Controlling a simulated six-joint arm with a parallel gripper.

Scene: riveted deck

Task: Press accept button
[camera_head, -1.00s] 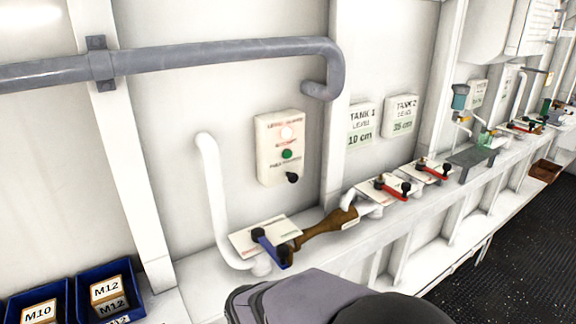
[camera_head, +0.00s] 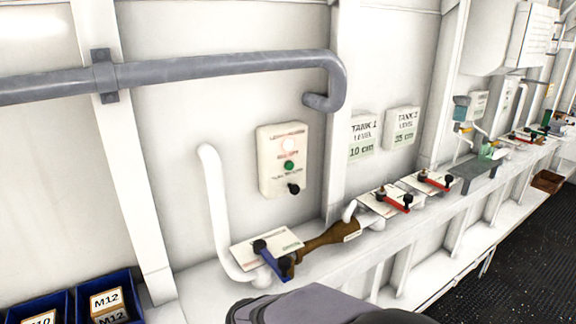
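A cream control box (camera_head: 268,172) is fixed to the white wall near the middle of the view. A dark grey rounded part of my own arm shows at the bottom edge, below and right of the box. My gripper's fingers are not in view. Nothing touches the box.
A ledge (camera_head: 205,284) below the box carries a blue-handled valve (camera_head: 270,259), a brown fitting (camera_head: 328,236) and red-handled valves (camera_head: 393,199). A grey pipe (camera_head: 200,68) runs above. Blue bins (camera_head: 130,285) stand at lower left. The dark deck (camera_head: 500,258) is clear at right.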

